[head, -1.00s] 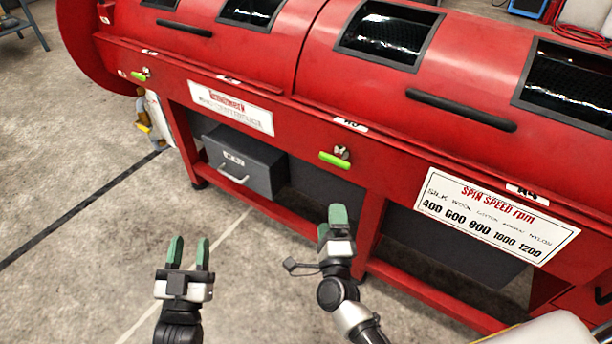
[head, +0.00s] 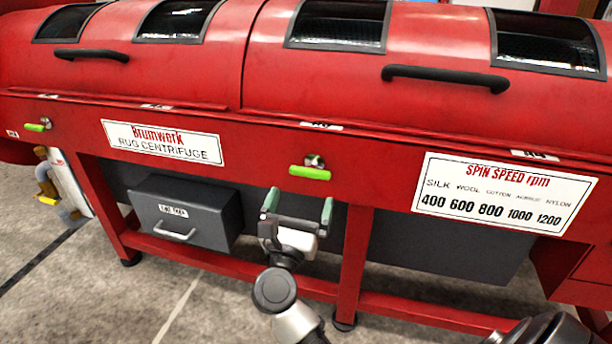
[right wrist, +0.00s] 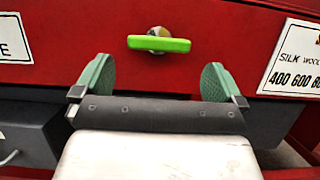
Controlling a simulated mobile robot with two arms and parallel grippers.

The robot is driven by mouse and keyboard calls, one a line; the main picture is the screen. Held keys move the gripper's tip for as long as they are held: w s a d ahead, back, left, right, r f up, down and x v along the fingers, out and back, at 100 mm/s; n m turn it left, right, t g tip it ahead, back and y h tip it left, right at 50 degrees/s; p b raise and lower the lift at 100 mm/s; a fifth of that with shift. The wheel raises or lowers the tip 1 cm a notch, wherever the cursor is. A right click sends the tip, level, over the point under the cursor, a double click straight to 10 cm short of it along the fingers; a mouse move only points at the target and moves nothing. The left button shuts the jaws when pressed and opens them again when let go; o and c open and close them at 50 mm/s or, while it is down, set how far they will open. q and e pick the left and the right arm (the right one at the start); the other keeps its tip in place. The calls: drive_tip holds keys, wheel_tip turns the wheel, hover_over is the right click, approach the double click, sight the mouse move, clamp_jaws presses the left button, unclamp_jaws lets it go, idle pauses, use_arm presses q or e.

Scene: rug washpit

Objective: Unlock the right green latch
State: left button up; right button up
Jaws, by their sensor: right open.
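The right green latch (head: 310,172) sits on the red front panel of the rug centrifuge, right of the Brumwerk sign. Its green handle lies about level, with a round metal boss just above and behind it. My right gripper (head: 298,204) is open and empty, just below the latch and apart from it. In the right wrist view, the green latch (right wrist: 159,44) shows ahead, above and between the two green fingertips of the right gripper (right wrist: 157,82). A second green latch (head: 38,127) is on the panel at the far left. My left gripper is not in view.
The red centrifuge (head: 340,130) fills the view, with black lid handles (head: 445,76) above the latch. A grey box (head: 185,212) with a pull handle is below left. A red leg (head: 355,255) stands behind and right of my right gripper. The spin speed sign (head: 503,192) is to the right.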

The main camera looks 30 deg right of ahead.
sight(309, 176)
drive_tip(key=x, duration=0.7)
drive_tip(key=shift+w+d+r+b, duration=0.1)
drive_tip(key=shift+w+b, duration=0.05)
drive_tip(key=shift+b, duration=0.15)
drive_tip(key=c, duration=0.6)
